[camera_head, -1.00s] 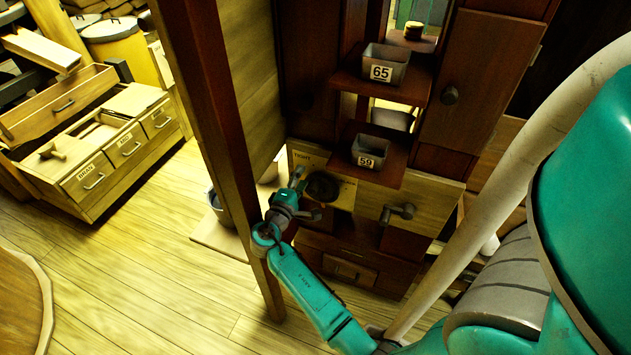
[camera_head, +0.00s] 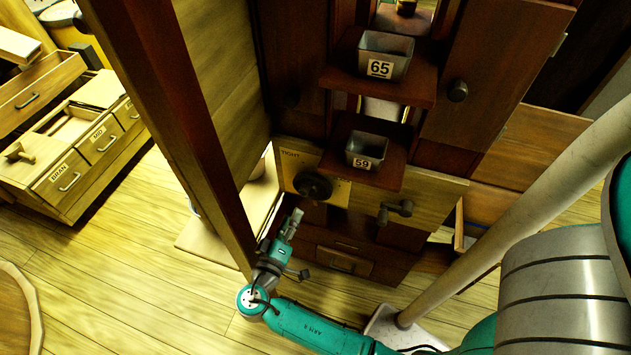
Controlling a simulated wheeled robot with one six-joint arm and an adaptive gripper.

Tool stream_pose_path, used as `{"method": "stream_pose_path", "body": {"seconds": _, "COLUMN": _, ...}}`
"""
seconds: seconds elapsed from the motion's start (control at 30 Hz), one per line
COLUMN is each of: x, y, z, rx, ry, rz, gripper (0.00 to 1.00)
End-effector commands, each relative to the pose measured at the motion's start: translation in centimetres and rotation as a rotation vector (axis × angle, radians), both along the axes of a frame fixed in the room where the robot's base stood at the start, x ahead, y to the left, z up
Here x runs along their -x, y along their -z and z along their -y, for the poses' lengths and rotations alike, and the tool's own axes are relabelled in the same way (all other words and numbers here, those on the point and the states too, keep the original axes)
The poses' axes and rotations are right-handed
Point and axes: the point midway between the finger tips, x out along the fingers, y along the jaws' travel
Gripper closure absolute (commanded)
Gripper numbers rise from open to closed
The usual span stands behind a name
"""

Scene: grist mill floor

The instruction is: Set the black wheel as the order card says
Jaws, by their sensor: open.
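The black wheel (camera_head: 313,186) is a round dark knob on the pale front panel (camera_head: 430,188) of the dark wooden cabinet. The word TIGHT shows on the panel at its upper left. Part of a yellow plate shows at its right. My gripper (camera_head: 297,215) is open and empty, below and slightly left of the wheel, apart from it. The order card cannot be made out in this view.
A dark crank handle (camera_head: 396,211) sticks out right of the wheel. Metal bins marked 65 (camera_head: 386,56) and 59 (camera_head: 366,150) stand on shelves above. A wooden post (camera_head: 172,130) rises close left of my arm. Labelled drawers (camera_head: 85,165) stand at the far left.

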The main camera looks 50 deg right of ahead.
Motion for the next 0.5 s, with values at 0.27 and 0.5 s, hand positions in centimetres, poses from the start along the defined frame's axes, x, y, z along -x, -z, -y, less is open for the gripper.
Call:
{"method": "stream_pose_path", "body": {"seconds": 0.27, "x": -0.5, "y": 0.0, "z": 1.8, "rx": -0.001, "ry": 0.002, "rz": 0.009, "gripper": 0.46}}
{"method": "stream_pose_path", "body": {"seconds": 0.5, "x": -1.7, "y": 0.0, "z": 5.3, "rx": -0.001, "ry": 0.003, "rz": 0.008, "gripper": 0.46}}
